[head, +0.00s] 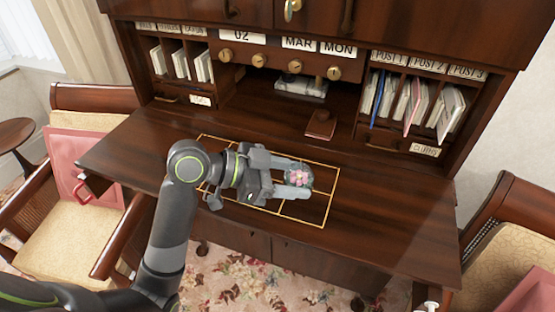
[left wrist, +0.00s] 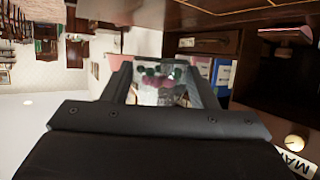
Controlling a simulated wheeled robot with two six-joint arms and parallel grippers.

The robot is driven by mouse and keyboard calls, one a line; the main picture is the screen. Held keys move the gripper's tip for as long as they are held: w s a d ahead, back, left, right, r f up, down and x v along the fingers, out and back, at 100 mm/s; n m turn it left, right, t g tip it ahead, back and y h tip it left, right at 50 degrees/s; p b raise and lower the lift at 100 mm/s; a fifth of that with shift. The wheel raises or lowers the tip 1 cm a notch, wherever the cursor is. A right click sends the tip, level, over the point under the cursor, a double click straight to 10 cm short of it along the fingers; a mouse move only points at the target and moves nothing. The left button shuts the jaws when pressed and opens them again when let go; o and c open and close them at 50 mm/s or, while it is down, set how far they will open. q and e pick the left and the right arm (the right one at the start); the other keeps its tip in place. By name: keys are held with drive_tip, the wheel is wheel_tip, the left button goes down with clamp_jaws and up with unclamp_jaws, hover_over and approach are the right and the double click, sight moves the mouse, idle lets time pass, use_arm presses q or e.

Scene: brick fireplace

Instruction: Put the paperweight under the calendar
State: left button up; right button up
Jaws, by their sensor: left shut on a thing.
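The paperweight (head: 299,175) is a clear glass piece with a pink flower and green inside. My left gripper (head: 297,179) is shut on it, above the gold-lined rectangle on the desk top. In the left wrist view the paperweight (left wrist: 158,84) sits between the two fingers of the left gripper (left wrist: 163,92). The calendar (head: 298,43) is a row of white cards reading 02, MAR and MON on the desk's upper part, with brass knobs (head: 260,60) below it. Under it is an open dark niche (head: 256,92). My right gripper is not in view.
A grey-white object (head: 301,87) lies in the niche. A small red-brown item (head: 321,124) lies at the desk's back. Letter slots (head: 420,100) flank the niche on the right, others (head: 180,62) on the left. The desk top (head: 400,200) is clear at right.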

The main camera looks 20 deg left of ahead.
use_arm(q)
drive_tip(key=d+m+g, duration=0.1)
drive_tip(key=s+d+f+m+g+h, duration=0.1)
drive_tip(key=m+g, duration=0.1)
drive_tip(key=d+f+m+g, duration=0.1)
drive_tip(key=shift+s+d+f+g, duration=0.2)
drive_tip(key=shift+s+d+g, duration=0.1)
drive_tip(key=shift+s+d, duration=0.1)
